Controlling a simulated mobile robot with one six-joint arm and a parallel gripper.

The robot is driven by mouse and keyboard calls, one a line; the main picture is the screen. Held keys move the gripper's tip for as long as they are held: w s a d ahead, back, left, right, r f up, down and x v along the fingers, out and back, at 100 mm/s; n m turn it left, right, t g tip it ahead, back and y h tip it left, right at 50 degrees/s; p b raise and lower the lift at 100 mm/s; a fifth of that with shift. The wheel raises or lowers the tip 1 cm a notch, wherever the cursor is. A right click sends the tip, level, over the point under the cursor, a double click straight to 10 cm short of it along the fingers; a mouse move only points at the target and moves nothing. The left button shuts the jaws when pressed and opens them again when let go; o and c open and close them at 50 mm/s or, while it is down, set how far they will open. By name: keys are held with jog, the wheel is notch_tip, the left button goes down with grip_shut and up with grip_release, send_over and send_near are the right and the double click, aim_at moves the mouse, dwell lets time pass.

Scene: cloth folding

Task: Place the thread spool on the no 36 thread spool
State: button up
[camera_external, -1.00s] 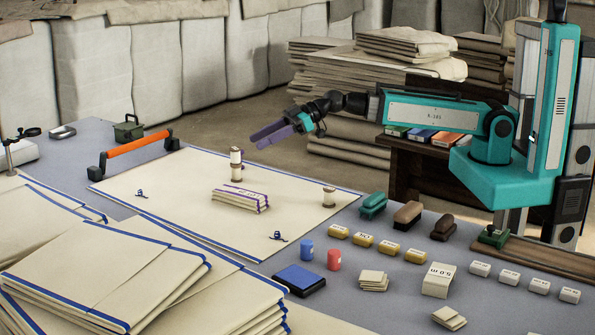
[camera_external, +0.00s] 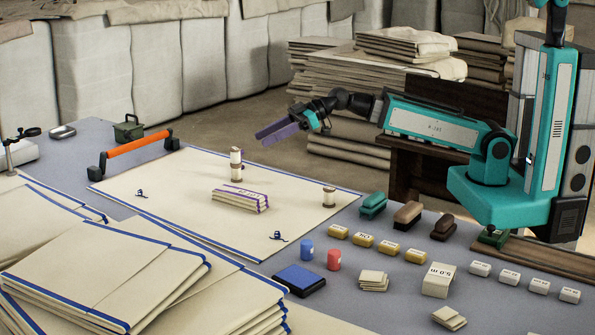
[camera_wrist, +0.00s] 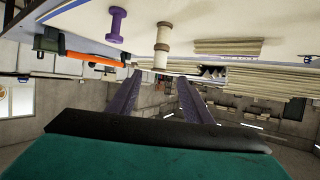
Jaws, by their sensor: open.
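My gripper (camera_external: 260,136) is open and empty, in the air above the far part of the cream cloth sheet (camera_external: 180,195). Its two purple fingers stand apart in the wrist view (camera_wrist: 160,76). A tall cream spool column (camera_external: 236,164), seemingly spools stacked upright, stands on the sheet below the gripper. It also shows in the wrist view (camera_wrist: 162,46), which looks upside down. A short cream spool (camera_external: 329,197) stands apart at the sheet's right. I cannot read a number on any spool.
A folded cloth bundle (camera_external: 240,201) lies in front of the column. An orange-handled tool (camera_external: 138,146) lies at the far left edge. Cloth stacks (camera_external: 105,270) fill the near left. Small blocks and boxes (camera_external: 440,280) crowd the right side.

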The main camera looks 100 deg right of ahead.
jog(key=shift+s+d+b, duration=0.1)
jog(key=shift+s+b, duration=0.25)
jog(key=shift+b, duration=0.45)
jog(key=s+d+f+n+g+h+p, duration=0.1)
jog(key=d+f+g+h, duration=0.1)
jog(key=d+f, duration=0.6)
jog(key=d+f+g+h, duration=0.1)
jog(key=d+f+h, duration=0.1)
jog(key=d+f, duration=0.65)
jog(key=s+a+f+m+g+y+p, duration=0.1)
jog(key=s+a+f+g+p, duration=0.3)
jog(key=f, duration=0.3)
jog(key=s+a+f+g+p, duration=0.1)
jog(key=s+a+f+p, duration=0.1)
jog(key=s+a+f, duration=0.4)
jog(key=s+a+f+m+g+y+p, duration=0.1)
jog(key=s+a+f+g+p, duration=0.2)
jog(key=s+f, duration=0.35)
jog(key=s+a+f+g+p, duration=0.2)
jog(key=s+f, duration=0.1)
jog(key=s, duration=0.7)
jog(key=s+a+f+m+g+p, duration=0.1)
jog(key=s+a+f+g+p, duration=0.2)
jog(key=s, duration=0.6)
jog(key=s+a+f+g+p, duration=0.2)
jog(key=s+f, duration=0.3)
jog(key=s, duration=0.5)
jog(key=shift+s+a+g+h+p, duration=0.35)
jog(key=shift+a+g+h+p, duration=0.05)
jog(key=shift+p, duration=0.25)
